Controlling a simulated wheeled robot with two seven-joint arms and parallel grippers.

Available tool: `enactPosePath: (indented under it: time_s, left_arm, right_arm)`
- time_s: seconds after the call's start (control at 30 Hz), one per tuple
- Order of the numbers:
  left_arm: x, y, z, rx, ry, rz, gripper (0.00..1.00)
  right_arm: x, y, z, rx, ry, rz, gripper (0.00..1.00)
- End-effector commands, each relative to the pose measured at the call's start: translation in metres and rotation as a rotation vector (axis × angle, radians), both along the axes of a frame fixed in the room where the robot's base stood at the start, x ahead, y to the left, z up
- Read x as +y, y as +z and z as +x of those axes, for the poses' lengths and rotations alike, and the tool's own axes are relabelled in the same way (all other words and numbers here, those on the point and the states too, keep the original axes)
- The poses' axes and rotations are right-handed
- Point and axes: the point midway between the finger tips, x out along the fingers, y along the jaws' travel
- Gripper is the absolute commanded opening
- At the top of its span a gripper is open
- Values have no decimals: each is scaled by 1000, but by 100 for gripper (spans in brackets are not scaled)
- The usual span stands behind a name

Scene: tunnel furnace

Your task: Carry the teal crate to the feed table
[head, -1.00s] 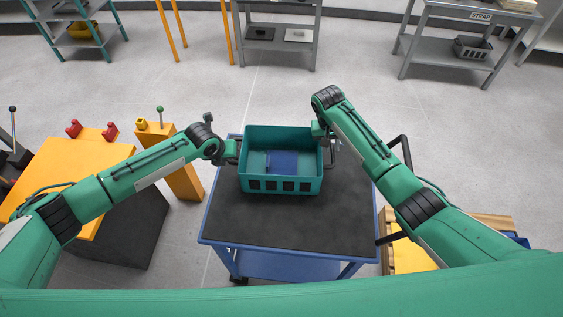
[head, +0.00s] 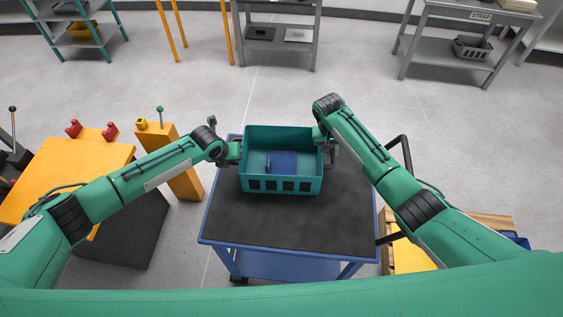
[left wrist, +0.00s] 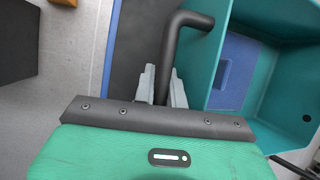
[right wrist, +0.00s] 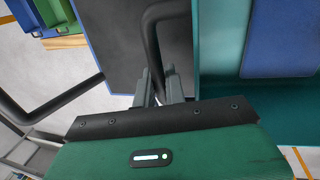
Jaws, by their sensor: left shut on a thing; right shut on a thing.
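The teal crate (head: 282,187) is at the far part of the blue cart's dark top (head: 290,222), and a blue item (head: 284,162) lies in it. I cannot tell whether the crate rests on the cart or is just above it. My left gripper (head: 236,151) is at its left side; in the left wrist view its fingers (left wrist: 160,90) are shut on a dark bar handle (left wrist: 172,50) of the crate. My right gripper (head: 329,152) is at its right side; in the right wrist view its fingers (right wrist: 158,90) are shut on the other handle (right wrist: 152,45).
An orange-topped block (head: 70,170) and an orange post (head: 180,175) stand left of the cart. A pallet with yellow and blue items (head: 412,258) is at the right. A grey table marked STRAP (head: 450,60) and shelving stand at the back. The floor between is clear.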

Motion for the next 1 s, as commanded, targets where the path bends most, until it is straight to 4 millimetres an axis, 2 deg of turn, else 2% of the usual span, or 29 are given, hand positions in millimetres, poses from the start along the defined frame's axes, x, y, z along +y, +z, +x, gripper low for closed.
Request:
enactPosePath:
  time_s: [0.27, 0.8, 1.0]
  left_arm:
    - [1, 6, 1, -2, 2, 0, 0]
    - [1, 46, 1, -1, 1, 0, 0]
    - [1, 52, 1, -1, 2, 1, 0]
  right_arm:
    - [0, 6, 1, -2, -1, 0, 0]
    - [-1, 47, 1, -1, -1, -1, 0]
    - [-1, 52, 1, -1, -1, -1, 0]
